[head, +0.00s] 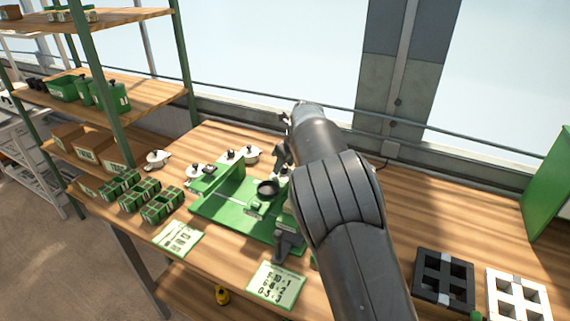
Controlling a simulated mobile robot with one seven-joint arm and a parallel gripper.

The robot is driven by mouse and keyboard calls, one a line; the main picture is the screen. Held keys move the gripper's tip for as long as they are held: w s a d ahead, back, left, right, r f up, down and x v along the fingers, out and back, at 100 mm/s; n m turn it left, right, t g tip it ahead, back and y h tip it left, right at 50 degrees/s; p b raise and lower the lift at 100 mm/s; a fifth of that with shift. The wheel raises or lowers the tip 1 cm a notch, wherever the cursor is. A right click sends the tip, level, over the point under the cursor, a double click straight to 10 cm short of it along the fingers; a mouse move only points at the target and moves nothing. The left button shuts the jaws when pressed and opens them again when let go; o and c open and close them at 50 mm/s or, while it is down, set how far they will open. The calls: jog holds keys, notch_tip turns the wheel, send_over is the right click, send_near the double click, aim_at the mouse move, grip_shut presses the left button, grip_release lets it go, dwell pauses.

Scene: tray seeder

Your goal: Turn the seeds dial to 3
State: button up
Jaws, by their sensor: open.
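The green seeder (235,210) stands on the wooden bench, left of my arm. It has a flat base, an upright green wall and a dark round cup (268,188). I cannot make out the seeds dial or its setting; my arm covers the seeder's right side. My gripper (283,152) shows only in small part at the left edge of my arm, above the seeder's right rear. Its jaws are open, but the fingertips are hard to make out. I see nothing held. Contact with the seeder cannot be told.
A printed card (276,285) with number lines lies at the bench's front edge, another card (178,238) to its left. Green seed boxes (150,195) and white-topped pots (200,171) stand left. A black tray (443,280) and a white tray (517,295) lie right.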

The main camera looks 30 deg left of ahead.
jog(key=shift+c, duration=0.5)
jog(key=c, duration=0.9)
